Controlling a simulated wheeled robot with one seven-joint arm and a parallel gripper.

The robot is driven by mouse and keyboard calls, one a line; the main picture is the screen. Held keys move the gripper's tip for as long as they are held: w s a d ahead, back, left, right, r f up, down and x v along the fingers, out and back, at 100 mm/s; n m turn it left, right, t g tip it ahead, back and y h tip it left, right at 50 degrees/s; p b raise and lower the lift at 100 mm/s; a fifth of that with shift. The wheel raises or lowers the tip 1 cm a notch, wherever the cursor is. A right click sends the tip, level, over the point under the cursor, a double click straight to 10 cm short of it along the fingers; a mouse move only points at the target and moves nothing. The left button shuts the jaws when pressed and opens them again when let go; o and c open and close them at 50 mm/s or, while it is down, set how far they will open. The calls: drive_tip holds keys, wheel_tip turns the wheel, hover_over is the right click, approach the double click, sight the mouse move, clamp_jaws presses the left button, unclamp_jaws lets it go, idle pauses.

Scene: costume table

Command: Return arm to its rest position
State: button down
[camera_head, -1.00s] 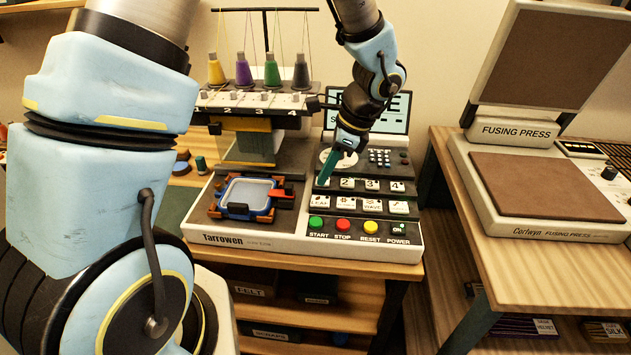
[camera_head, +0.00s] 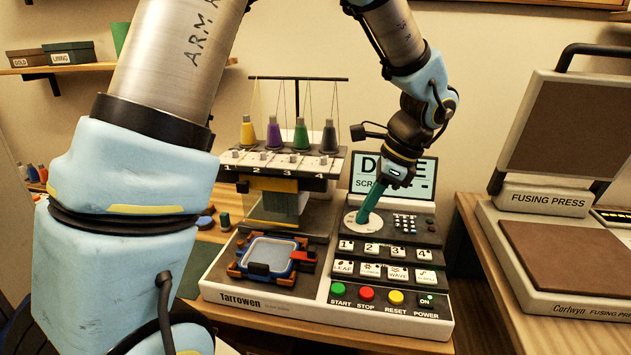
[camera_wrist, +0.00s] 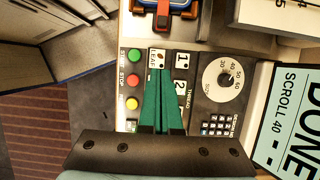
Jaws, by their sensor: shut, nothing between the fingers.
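My gripper (camera_head: 370,204) has long green fingers, closed together and empty. In the head view it hangs above the control panel of the Tarrowen embroidery machine (camera_head: 240,299), in front of the dial. In the wrist view the fingers (camera_wrist: 160,85) point over the panel between the coloured buttons and the number keys, with their tips near the LEAF key (camera_wrist: 157,58). I cannot tell the exact height of the tips, and they hide part of the panel. The screen (camera_wrist: 285,125) reads DONE and SCROLL 40 in the wrist view. A hoop (camera_head: 269,251) sits on the machine's bed.
Several thread spools (camera_head: 274,134) stand on top of the machine, left of my forearm. A fusing press (camera_head: 560,240) with its lid raised stands on the table at the right. A shelf with small boxes (camera_head: 71,51) is at the upper left. The air above the screen is mostly clear.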

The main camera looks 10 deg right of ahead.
drive_tip(key=w+a+f+n+h, duration=0.1)
drive_tip(key=a+n+h, duration=0.3)
drive_tip(key=a+n, duration=1.8)
drive_tip(key=w+a, duration=0.1)
drive_tip(key=a, duration=0.5)
drive_tip(key=shift+a+f, duration=0.3)
